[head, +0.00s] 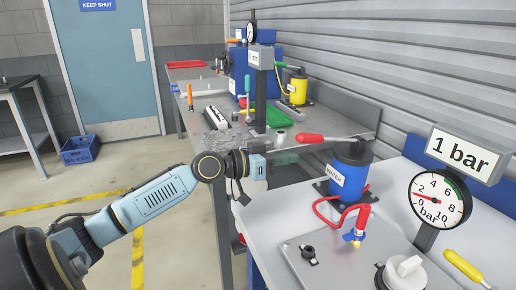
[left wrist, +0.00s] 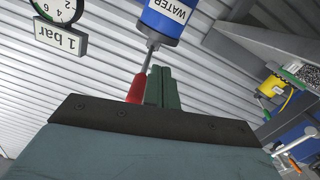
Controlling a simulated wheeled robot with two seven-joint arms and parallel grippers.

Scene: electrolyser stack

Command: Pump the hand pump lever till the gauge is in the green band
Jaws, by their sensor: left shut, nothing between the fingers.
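The hand pump (head: 350,168) is a blue cylinder marked WATER on the right-hand bench. Its lever reaches left and ends in a red handle (head: 310,138); the handle also shows in the left wrist view (left wrist: 136,90). My left gripper (head: 285,158) has its green fingers shut, with nothing between them. They are just below the red handle in the head view and beside it in the left wrist view (left wrist: 163,88); I cannot tell whether they touch. The gauge (head: 440,201) has its red needle at the low end, below its green band, and the sign (head: 466,154) reads 1 bar. My right gripper is not in view.
A red hose (head: 326,212) runs from the pump to a red nozzle on a grey plate (head: 318,245). A white knob (head: 403,271) and a yellow-handled tool (head: 463,265) are nearby. A cluttered bench with a yellow container (head: 298,88) stands behind. A corrugated wall bounds the right.

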